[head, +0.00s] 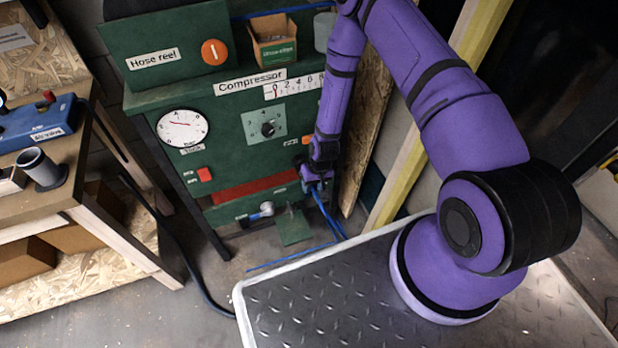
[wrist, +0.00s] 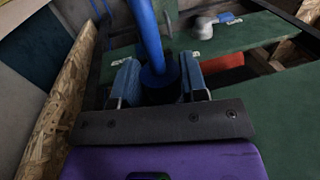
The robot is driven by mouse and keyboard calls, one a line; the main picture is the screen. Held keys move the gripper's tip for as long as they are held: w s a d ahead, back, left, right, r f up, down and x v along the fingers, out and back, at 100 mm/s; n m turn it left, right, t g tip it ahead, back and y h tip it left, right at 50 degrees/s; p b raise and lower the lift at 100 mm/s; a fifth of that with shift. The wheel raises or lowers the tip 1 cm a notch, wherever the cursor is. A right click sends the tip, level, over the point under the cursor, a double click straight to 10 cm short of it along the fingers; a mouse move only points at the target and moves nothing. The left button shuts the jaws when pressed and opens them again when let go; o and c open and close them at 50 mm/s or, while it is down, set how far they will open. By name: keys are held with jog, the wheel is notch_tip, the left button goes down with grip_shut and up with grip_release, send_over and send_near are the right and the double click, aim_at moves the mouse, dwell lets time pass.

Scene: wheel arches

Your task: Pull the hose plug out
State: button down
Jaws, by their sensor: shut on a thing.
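My gripper (head: 317,183) is at the lower right of the green compressor panel (head: 240,165) in the head view. In the wrist view, my gripper (wrist: 158,80) has its two blue-padded fingers shut on the hose plug (wrist: 157,77), a blue collar with a blue hose (wrist: 147,35) running up from it. A dark round part shows just below the plug between the fingers. I cannot tell whether the plug is still seated in a socket. In the head view my gripper hides the plug, and the blue hose (head: 328,215) hangs below it.
A grey and blue fitting (head: 262,211) sits on the panel's lower ledge, left of my gripper; it also shows in the wrist view (wrist: 205,27). A chipboard sheet (head: 365,130) stands close on the right. A workbench (head: 60,175) is at the left.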

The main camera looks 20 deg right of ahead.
jog(key=shift+s, duration=0.55)
jog(key=c, duration=0.7)
grip_release()
jog(key=shift+o, duration=0.2)
jog(key=shift+w+d+r, duration=0.1)
jog(key=shift+d+r, duration=0.05)
jog(key=shift+r, duration=0.4)
notch_tip(320, 180, up, 10)
jog(key=d, duration=0.2)
jog(key=shift+f, duration=0.25)
jog(key=shift+r, duration=0.1)
